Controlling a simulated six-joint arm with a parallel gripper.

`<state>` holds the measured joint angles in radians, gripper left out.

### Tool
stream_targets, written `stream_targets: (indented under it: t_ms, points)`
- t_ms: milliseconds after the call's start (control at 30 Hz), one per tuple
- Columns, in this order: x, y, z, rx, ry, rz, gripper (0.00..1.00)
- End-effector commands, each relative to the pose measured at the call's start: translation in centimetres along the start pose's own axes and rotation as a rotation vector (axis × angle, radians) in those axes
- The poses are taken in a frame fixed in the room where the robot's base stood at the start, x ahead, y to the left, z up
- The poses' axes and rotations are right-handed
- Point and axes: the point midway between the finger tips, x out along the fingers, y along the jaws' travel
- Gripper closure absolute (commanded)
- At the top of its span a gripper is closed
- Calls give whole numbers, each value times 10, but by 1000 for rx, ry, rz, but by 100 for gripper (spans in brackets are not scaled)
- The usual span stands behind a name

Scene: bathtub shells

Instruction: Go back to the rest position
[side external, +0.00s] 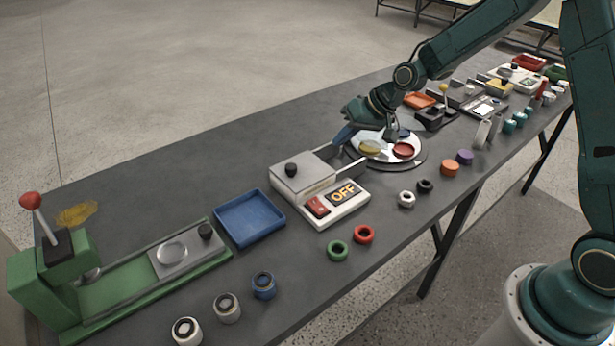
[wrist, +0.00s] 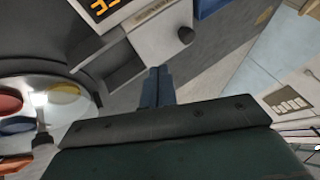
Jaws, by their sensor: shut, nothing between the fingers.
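My gripper (side external: 345,134) is shut and empty. In the side view it hangs above the table, between the white machine with the OFF display (side external: 343,194) and the round plate (side external: 416,160). In the wrist view its closed blue fingers (wrist: 158,88) point toward the gap beside that machine (wrist: 160,32). The fingers appear apart from the machine, but the exact clearance is hard to tell.
The grey table (side external: 190,163) is crowded. A green lever press (side external: 60,270) and blue tray (side external: 249,217) stand left. Coloured rings, including a red one (side external: 364,235), line the front. The plate holds a yellow disc (side external: 370,146) and red disc (side external: 403,150). The back-left tabletop is mostly clear.

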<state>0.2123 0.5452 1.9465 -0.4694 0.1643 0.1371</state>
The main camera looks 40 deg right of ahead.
Motion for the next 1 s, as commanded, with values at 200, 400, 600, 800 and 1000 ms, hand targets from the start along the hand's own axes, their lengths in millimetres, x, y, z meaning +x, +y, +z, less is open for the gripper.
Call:
stream_targets:
  t_ms: [200, 400, 600, 800, 1000]
  points:
    - [-13, 0, 0, 1, 1, 1, 100]
    - [-14, 0, 0, 0, 0, 1, 100]
    - [-24, -5, 1, -15, -1, 11, 100]
    - [-54, -19, 7, -57, -4, 44, 100]
    - [-96, -36, 21, -108, -11, 94, 100]
